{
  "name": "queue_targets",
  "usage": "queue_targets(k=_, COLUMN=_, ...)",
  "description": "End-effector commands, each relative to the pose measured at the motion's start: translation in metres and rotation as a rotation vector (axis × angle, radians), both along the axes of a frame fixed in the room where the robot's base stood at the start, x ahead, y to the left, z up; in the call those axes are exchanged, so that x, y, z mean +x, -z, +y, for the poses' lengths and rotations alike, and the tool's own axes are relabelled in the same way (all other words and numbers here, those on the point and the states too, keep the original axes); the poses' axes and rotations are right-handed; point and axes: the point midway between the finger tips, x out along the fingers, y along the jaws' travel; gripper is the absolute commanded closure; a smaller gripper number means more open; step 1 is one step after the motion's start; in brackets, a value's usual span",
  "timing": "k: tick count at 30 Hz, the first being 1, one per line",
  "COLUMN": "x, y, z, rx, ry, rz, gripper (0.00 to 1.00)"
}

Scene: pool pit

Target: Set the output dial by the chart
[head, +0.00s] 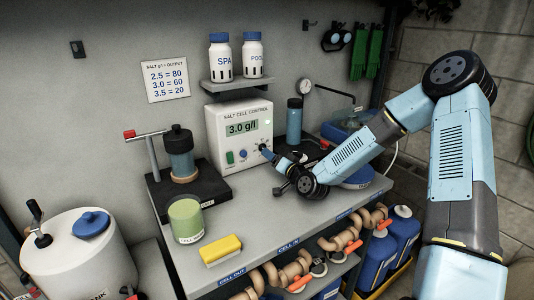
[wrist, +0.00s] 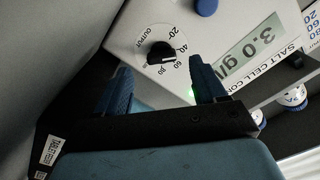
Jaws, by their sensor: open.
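The salt cell control box (head: 225,138) stands on the bench, and its display (head: 242,128) reads 3.0 g/l. The chart (head: 166,79) on the wall reads 2.5 = 80, 3.0 = 60, 3.5 = 20. In the wrist view the black output dial (wrist: 160,53) shows a pale pointer mark on its side towards the higher numbers; its exact setting is too small to tell. My gripper (head: 265,150) is in front of the box's lower right and hides the dial in the head view. In the wrist view my gripper (wrist: 162,82) is open, with the dial beyond and between its fingers.
A pump-like unit (head: 181,160) stands left, a blue canister (head: 294,120) right. A yellow sponge (head: 221,250) and green jar (head: 186,220) are in front.

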Motion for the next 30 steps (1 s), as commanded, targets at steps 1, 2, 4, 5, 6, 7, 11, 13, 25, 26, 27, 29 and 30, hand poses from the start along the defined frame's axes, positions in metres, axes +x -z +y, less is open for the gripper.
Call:
queue_targets(k=1, x=0.008, y=0.0, z=0.005, rx=0.001, ry=0.0, rz=0.001, gripper=0.3)
queue_targets(k=2, x=0.012, y=0.0, z=0.008, rx=0.001, ry=-0.001, rz=0.0, gripper=0.3)
queue_targets(k=4, x=0.021, y=0.0, z=0.014, rx=0.0, ry=-0.001, rz=-0.001, gripper=0.3)
queue_targets(k=5, x=0.024, y=0.0, z=0.016, rx=0.0, ry=-0.001, rz=0.001, gripper=0.3)
queue_targets(k=6, x=0.028, y=0.0, z=0.019, rx=0.0, ry=0.0, rz=0.0, gripper=0.3)
queue_targets(k=7, x=0.031, y=0.0, z=0.021, rx=0.001, ry=0.0, rz=-0.001, gripper=0.3)
queue_targets(k=11, x=0.04, y=0.0, z=0.027, rx=0.0, ry=0.0, rz=0.0, gripper=0.3)
queue_targets(k=13, x=0.042, y=0.0, z=0.028, rx=0.0, ry=0.0, rz=0.002, gripper=0.3)
queue_targets(k=25, x=0.044, y=0.0, z=0.029, rx=0.0, ry=0.001, rz=0.001, gripper=0.37)
queue_targets(k=26, x=0.044, y=0.0, z=0.029, rx=0.0, ry=0.001, rz=0.001, gripper=0.4)
queue_targets(k=27, x=0.044, y=0.0, z=0.029, rx=0.0, ry=0.001, rz=0.001, gripper=0.44)
queue_targets(k=29, x=0.044, y=0.0, z=0.029, rx=0.0, ry=0.001, rz=0.001, gripper=0.5)
queue_targets(k=30, x=0.044, y=0.0, z=0.029, rx=0.0, ry=0.001, rz=0.001, gripper=0.54)
